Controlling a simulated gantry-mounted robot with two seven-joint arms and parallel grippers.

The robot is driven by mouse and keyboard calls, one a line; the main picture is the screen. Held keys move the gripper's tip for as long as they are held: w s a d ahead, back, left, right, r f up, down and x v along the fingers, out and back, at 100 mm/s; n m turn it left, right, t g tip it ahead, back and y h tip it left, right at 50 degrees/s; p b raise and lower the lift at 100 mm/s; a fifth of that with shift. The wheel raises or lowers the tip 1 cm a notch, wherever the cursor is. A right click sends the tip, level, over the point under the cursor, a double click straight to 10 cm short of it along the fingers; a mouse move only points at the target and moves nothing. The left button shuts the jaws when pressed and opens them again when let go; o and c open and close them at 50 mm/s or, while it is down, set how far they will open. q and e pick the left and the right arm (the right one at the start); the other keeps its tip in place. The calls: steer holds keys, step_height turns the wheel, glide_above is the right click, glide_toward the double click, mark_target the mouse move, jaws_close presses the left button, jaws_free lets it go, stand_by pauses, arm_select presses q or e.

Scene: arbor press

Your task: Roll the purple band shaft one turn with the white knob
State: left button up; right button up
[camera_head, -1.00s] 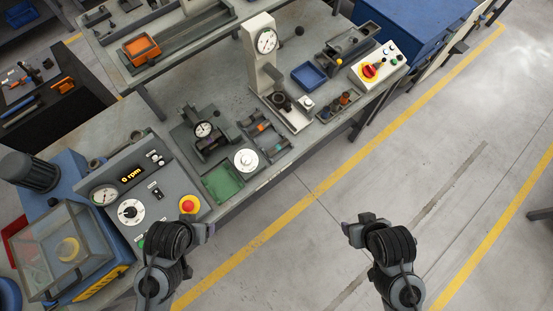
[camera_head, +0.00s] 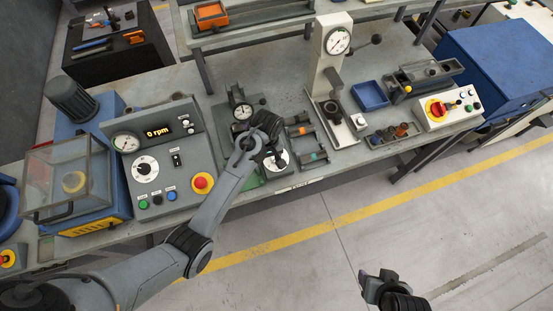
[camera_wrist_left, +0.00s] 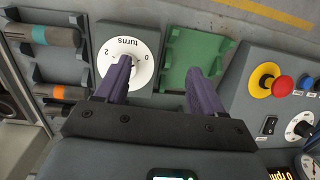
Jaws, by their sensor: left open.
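The white knob, a dial marked "turns" with 0 and 2, shows in the left wrist view (camera_wrist_left: 140,65) and in the head view (camera_head: 281,160). My left gripper (camera_wrist_left: 159,68) is open above the bench with its purple fingers apart. One finger overlaps the knob's face in the wrist view; the other is over the green tray (camera_wrist_left: 180,72). The gripper (camera_head: 268,140) partly covers the knob in the head view. I cannot make out a purple band on any shaft. Shafts with teal (camera_wrist_left: 55,36) and orange (camera_wrist_left: 60,92) bands lie in a rack. My right gripper (camera_head: 380,280) is over the floor.
A dial gauge stand (camera_head: 240,107) is behind the knob. A control panel (camera_head: 160,160) with a red button stands left. The white arbor press (camera_head: 330,65), blue tray (camera_head: 370,96) and switch box (camera_head: 447,108) are to the right. Open floor lies in front.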

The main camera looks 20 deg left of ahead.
arm_select(q)
steer(key=w+d+r+t+b, duration=0.1)
steer(key=w+r, duration=0.2)
steer(key=w, duration=0.3)
step_height(320, 180, down, 10)
steer(key=shift+s+d+r, duration=0.1)
steer(key=shift+s, duration=0.05)
steer(key=c, duration=1)
steer(key=shift+c, duration=0.2)
